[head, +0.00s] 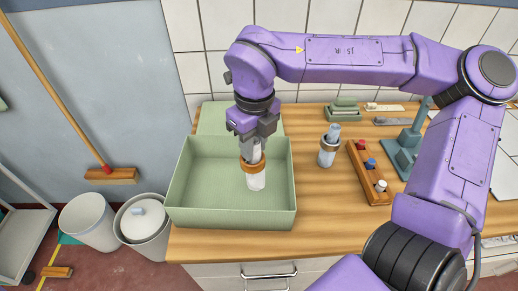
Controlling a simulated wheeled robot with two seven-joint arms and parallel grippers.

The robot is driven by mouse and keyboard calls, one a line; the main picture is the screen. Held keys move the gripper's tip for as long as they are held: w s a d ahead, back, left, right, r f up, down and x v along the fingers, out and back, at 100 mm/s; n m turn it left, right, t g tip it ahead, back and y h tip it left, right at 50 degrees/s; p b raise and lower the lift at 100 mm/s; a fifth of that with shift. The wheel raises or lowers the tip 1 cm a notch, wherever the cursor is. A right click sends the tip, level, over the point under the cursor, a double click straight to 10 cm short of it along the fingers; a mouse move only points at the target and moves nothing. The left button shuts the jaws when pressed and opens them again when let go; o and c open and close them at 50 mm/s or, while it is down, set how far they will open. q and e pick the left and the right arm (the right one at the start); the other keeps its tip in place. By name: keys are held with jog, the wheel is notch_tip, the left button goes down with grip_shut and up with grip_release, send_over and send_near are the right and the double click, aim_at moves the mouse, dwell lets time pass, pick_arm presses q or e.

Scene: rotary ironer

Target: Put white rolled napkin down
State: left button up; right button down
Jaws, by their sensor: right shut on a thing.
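My right gripper (252,140) points down over the open green box (230,218). It is shut on the white rolled napkin (256,181), which hangs upright with a brown ring around it. The napkin shows in front of the box's inside, near its right part. I cannot tell whether its lower end touches the box floor. Another rolled napkin (327,156), grey-white with a brown ring, stands upright on the wooden counter to the right of the box. My left gripper is not in view.
A wooden rack (367,172) with coloured pieces lies right of the standing napkin. Bins (90,222) stand on the floor left.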

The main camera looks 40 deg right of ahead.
aim_at(260, 157)
jog(key=shift+w+d+f, duration=0.2)
jog(key=shift+d+f, duration=0.5)
jog(key=shift+f, duration=0.15)
jog(key=shift+w+d+f, duration=0.1)
jog(key=shift+d+f, duration=0.1)
jog(key=shift+f, duration=0.9)
jog(key=shift+w+d+f, duration=0.1)
jog(key=shift+d+f, duration=0.05)
jog(key=shift+f, duration=0.95)
jog(key=c, duration=0.9)
grip_release()
jog(key=shift+p, duration=0.3)
jog(key=shift+o, duration=0.2)
notch_tip(260, 157, up, 12)
jog(key=shift+s+r+b, duration=0.2)
jog(key=shift+s+b, duration=0.15)
jog(key=shift+b, duration=0.1)
